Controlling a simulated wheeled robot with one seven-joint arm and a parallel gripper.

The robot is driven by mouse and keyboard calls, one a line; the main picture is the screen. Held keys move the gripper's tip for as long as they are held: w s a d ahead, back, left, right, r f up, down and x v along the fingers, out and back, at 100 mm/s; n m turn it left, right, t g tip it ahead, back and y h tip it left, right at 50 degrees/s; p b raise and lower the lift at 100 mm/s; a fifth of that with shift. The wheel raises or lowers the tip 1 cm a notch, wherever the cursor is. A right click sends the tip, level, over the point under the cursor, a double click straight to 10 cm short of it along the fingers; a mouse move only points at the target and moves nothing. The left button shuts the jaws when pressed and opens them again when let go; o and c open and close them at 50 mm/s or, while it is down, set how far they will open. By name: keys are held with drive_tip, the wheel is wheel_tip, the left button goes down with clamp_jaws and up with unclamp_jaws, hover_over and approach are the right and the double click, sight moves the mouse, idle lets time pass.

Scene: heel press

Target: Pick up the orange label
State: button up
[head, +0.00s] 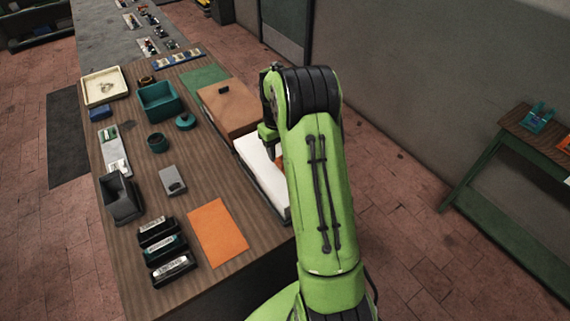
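A flat orange rectangle (218,232) lies at the near right of the wooden table (168,204), beside several dark stamps. A small orange piece (279,157) shows at the far edge of a white surface (259,164), partly hidden behind my arm. I cannot tell which of the two is the label. My gripper (269,148) points down over the far end of the white surface, close to the small orange piece. My arm covers most of it, so its opening and anything between its fingers are hidden.
A brown box (228,106) stands just beyond my gripper. A teal bin (160,101), a cream tray (103,89), a dark angled holder (120,197) and stamps (173,267) stand on the table. A side table (540,130) is at the right, with open floor between.

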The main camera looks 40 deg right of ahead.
sight(281, 164)
drive_tip(key=f, duration=0.4)
drive_tip(key=shift+s+d+f+p, duration=0.15)
drive_tip(key=shift+d+f+p, duration=0.05)
drive_tip(key=shift+p, duration=0.2)
drive_tip(key=shift+f, duration=0.45)
clamp_jaws()
